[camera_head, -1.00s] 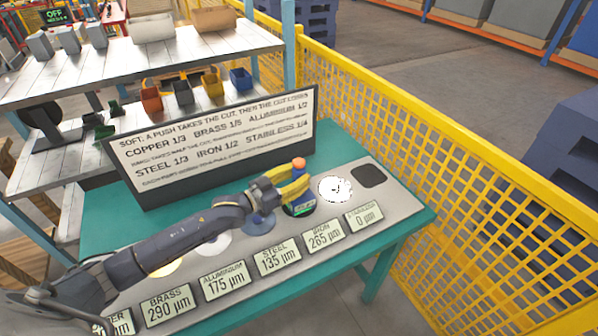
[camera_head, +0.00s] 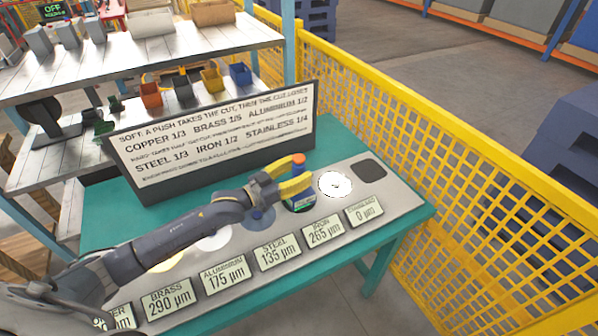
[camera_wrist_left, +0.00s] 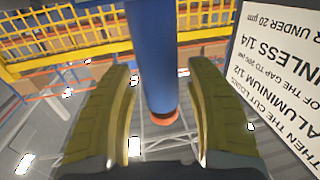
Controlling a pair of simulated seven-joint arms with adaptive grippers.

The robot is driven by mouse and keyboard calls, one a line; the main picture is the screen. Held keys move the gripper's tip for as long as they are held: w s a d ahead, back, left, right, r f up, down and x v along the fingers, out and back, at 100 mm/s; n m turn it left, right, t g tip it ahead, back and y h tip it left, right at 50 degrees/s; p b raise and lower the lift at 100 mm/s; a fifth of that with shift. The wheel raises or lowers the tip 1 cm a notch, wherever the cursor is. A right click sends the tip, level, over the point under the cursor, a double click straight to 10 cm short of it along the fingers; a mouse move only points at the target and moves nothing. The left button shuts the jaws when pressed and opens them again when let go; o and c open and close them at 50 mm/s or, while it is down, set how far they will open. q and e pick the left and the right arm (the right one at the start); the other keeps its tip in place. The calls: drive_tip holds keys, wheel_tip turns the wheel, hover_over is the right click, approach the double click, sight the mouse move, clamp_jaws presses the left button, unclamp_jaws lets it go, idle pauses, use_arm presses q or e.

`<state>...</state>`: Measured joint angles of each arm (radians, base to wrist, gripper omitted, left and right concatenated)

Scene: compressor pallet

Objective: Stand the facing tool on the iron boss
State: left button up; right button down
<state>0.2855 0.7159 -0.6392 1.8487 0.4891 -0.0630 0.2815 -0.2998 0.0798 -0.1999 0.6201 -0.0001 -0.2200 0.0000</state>
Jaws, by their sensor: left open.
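The facing tool (camera_head: 299,172) has an orange cap, a blue shaft and a dark base with green on it. It looks upright at the iron boss's place behind the iron label (camera_head: 324,232). It hides most of that boss, and I cannot tell whether its base rests flat. My left gripper (camera_head: 293,181) has yellow fingers on either side of the shaft. In the left wrist view the blue shaft (camera_wrist_left: 152,60) with its orange end stands between the open fingers (camera_wrist_left: 158,115), with gaps on both sides. My right gripper is out of view.
A bright white disc (camera_head: 335,185) and a dark square pad (camera_head: 369,171) lie right of the tool. The steel disc (camera_head: 258,220) lies left. A sign board (camera_head: 215,145) stands behind, and yellow mesh fencing (camera_head: 430,140) runs along the right.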

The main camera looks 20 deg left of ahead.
use_arm(q)
drive_tip(key=v, duration=1.2)
